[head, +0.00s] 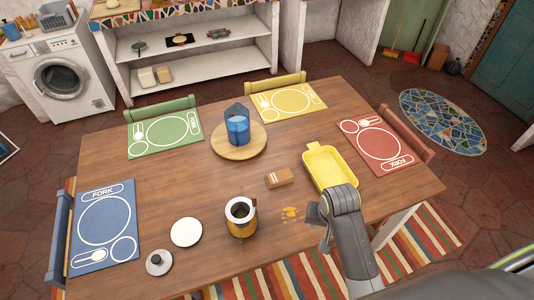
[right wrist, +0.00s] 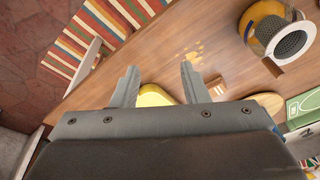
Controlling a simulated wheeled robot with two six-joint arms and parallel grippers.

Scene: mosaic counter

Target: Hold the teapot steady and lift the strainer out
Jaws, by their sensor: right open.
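The teapot (head: 242,230) is yellow with a white upper part and stands upright on the wooden table, front and centre. The strainer (head: 239,210) sits in its open top, dark inside a pale rim. In the right wrist view the teapot (right wrist: 264,14) is at the upper right, and the strainer (right wrist: 292,42) shows as a grey mesh cup. My right gripper (head: 324,220) is to the right of the teapot, apart from it. In the right wrist view its two fingers (right wrist: 160,85) are spread with nothing between them. My left gripper is out of view.
A white disc (head: 186,232) and a grey knobbed lid (head: 159,263) lie left of the teapot. A brown block (head: 279,178), a yellow tray (head: 319,160) and yellow spots (head: 292,213) are to its right. A blue pitcher (head: 237,128) stands on a round board (head: 226,150) behind.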

